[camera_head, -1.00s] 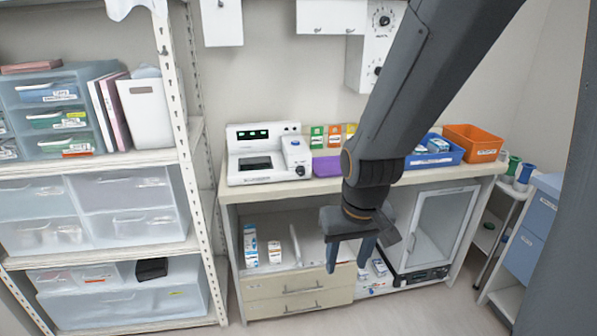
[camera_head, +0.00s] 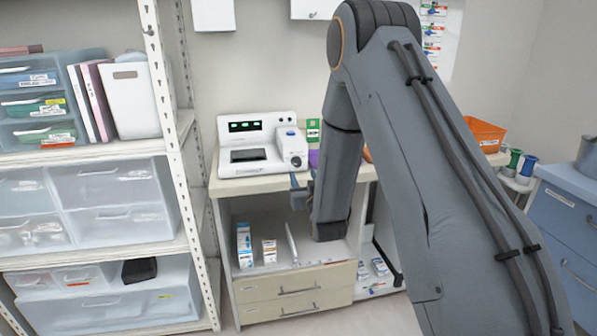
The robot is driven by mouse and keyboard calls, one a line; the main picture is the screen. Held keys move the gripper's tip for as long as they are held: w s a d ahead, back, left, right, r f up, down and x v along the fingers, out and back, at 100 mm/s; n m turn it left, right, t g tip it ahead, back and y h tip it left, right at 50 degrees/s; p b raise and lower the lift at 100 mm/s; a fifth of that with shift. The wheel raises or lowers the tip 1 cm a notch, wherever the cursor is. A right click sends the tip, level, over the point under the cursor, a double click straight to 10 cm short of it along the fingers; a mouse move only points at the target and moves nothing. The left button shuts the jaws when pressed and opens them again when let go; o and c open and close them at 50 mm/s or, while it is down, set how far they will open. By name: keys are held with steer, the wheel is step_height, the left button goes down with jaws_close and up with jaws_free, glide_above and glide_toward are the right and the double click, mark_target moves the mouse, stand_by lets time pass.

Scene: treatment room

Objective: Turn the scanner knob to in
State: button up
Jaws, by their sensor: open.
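The scanner (camera_head: 245,158) is a white device with a lit green display, standing on the counter. Its dark knob (camera_head: 296,162) is at the front right corner, below a blue-topped part. How the knob is turned is too small to tell. My gripper (camera_head: 302,180) is open, just below and in front of the knob, by the counter's front edge. No contact with the knob can be made out. My arm hides part of the gripper and much of the counter to the right.
The counter (camera_head: 235,186) has shelves and drawers (camera_head: 290,289) below. A green packet (camera_head: 313,131) stands right of the scanner. A metal shelf rack (camera_head: 165,130) with bins is close on the left. An orange bin (camera_head: 484,133) is at the right.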

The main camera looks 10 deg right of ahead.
mark_target(298, 164)
steer(key=shift+w+p, duration=0.75)
steer(key=shift+w, duration=3.15)
steer(key=c, duration=1.1)
steer(key=shift+o, duration=0.2)
steer(key=shift+m, duration=0.4)
steer(key=m+b, duration=0.2)
steer(key=m, duration=0.1)
steer(key=shift+m, duration=0.3)
steer(key=shift+m+b, duration=1.1)
steer(key=shift+m, duration=1.1)
steer(key=o, duration=1.1)
steer(key=shift+c, duration=0.2)
